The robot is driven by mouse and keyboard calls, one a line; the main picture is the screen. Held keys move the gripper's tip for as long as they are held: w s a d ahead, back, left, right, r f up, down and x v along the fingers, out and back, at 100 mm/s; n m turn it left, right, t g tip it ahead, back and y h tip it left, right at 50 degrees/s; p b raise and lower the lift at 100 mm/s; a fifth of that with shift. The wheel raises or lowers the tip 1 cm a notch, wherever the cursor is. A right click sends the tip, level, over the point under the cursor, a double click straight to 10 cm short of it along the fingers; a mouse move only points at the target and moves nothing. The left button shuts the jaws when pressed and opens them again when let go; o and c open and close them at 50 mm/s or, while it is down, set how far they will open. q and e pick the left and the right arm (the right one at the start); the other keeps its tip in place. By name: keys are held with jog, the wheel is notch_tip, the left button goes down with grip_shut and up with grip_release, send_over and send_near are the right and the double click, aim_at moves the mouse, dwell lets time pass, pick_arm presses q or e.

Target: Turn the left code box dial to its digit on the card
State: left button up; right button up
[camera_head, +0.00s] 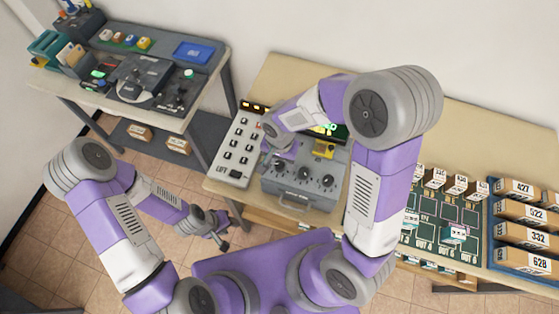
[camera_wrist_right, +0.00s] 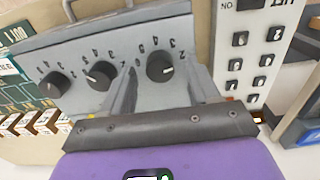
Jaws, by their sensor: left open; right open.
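The grey code box (camera_head: 303,193) stands on the right-hand table with three black dials on its face. Its left dial (camera_head: 278,171) is beside the switch panel; in the right wrist view this dial (camera_wrist_right: 160,67) is the rightmost one, with a white mark and digits around it. My right gripper (camera_head: 277,157) is over the box's left end. In the wrist view its two open fingers (camera_wrist_right: 162,92) lie either side of the left dial; contact cannot be told. My left gripper (camera_head: 217,226) is open and empty, low over the floor. I cannot make out a digit on any card.
A pale switch panel (camera_head: 237,152) stands just left of the box. A yellow item (camera_head: 323,149) sits on the box's top. A green board (camera_head: 445,220) and a blue rack of numbered boxes (camera_head: 487,235) are to the right. Another table (camera_head: 210,85) stands at the left.

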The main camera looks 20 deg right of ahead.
jog(key=shift+f, duration=0.5)
jog(key=shift+c, duration=0.2)
jog(key=c, duration=1)
